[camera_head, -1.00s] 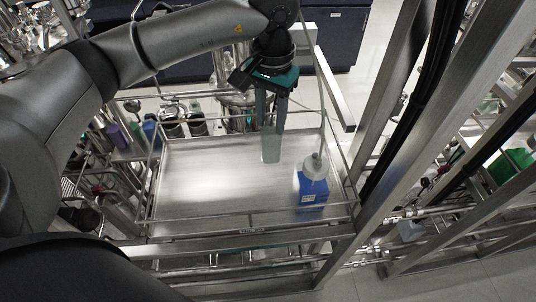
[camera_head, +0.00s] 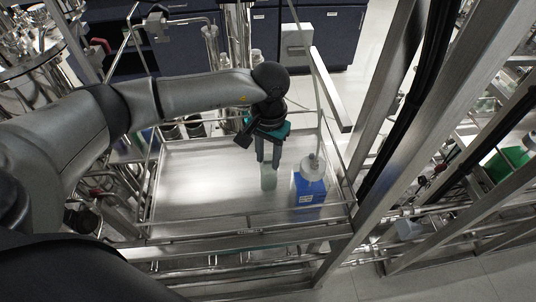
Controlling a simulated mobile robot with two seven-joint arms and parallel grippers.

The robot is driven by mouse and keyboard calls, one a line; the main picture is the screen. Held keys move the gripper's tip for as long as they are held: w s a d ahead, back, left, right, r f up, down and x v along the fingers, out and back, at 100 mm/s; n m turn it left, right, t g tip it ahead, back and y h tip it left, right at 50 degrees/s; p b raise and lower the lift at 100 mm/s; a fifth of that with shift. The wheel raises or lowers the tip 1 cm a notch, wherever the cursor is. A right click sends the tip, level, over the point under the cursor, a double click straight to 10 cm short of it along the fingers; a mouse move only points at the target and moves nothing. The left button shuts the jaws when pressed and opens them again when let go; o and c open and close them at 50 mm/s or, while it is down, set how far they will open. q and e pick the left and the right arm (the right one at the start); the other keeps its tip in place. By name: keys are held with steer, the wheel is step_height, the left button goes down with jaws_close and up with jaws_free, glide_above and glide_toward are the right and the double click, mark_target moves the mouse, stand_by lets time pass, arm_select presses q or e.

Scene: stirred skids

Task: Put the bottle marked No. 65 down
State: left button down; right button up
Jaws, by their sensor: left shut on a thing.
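My left gripper (camera_head: 268,164) points down over the steel tray shelf (camera_head: 195,185). It is shut on a pale greenish, clear bottle (camera_head: 268,181), whose upper part is between the fingers. The bottle is upright and low over the shelf; I cannot tell whether its base touches the surface. Any No. 65 marking on it is too small to read. My right gripper is not in view.
A thin rail (camera_head: 205,222) runs around the shelf. The shelf's left half is clear. A steel post (camera_head: 425,130) rises at right.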

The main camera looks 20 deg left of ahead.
arm_select(q)
steer(key=c, duration=0.5)
jaws_free()
steer(key=shift+f, duration=0.1)
